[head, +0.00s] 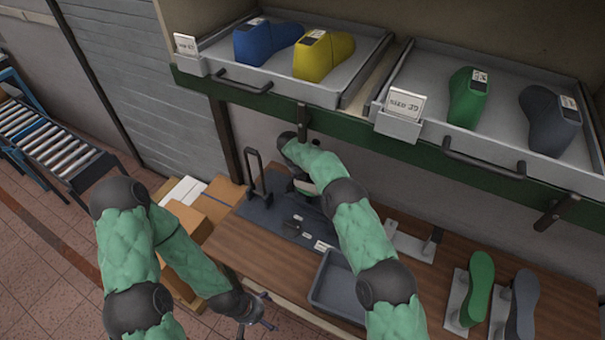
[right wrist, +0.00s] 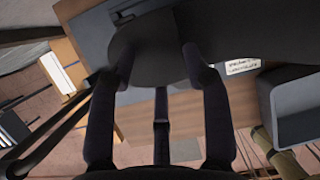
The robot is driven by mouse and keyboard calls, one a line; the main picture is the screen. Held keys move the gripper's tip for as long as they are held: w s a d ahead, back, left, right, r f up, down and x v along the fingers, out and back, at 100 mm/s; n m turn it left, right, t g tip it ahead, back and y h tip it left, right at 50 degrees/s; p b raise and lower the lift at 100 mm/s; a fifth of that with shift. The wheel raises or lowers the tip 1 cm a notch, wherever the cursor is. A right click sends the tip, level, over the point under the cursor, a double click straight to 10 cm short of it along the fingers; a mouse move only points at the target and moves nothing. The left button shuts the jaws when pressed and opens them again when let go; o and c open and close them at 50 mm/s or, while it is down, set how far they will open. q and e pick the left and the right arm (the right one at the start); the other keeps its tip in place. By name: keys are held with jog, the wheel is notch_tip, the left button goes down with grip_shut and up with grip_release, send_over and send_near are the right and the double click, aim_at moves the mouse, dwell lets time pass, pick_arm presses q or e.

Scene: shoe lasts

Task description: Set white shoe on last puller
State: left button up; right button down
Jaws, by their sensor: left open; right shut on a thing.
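The last puller stands at the back left of the wooden bench, with a black upright frame (head: 258,186) and a dark base plate (head: 268,214). My right gripper (head: 304,184) is over the right part of this plate, largely hidden by my right arm. In the right wrist view, the fingers are shut on a shaded, rounded thing (right wrist: 150,52), which looks dark from below. Whether it touches the puller cannot be told. My left gripper (head: 269,311) is open and empty, low in front of the bench.
A grey bin (head: 338,288) sits at the bench front. Green (head: 481,285) and dark grey (head: 523,305) lasts stand on holders at right. A shelf above holds trays with blue, yellow, green and grey lasts. Cardboard boxes (head: 192,212) and a roller conveyor (head: 45,140) are at left.

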jog(key=shift+w+r+b, duration=0.15)
jog(key=shift+w+b, duration=1.2)
jog(key=shift+b, duration=0.75)
jog(key=shift+f+b, duration=0.5)
jog(key=shift+f, duration=0.45)
dwell(0.6)
jog(key=shift+f, duration=0.1)
dwell(0.4)
jog(key=shift+f+b, duration=0.35)
jog(key=shift+b, duration=0.05)
jog(key=shift+f+b, duration=0.35)
jog(key=shift+f, duration=0.05)
dwell(0.5)
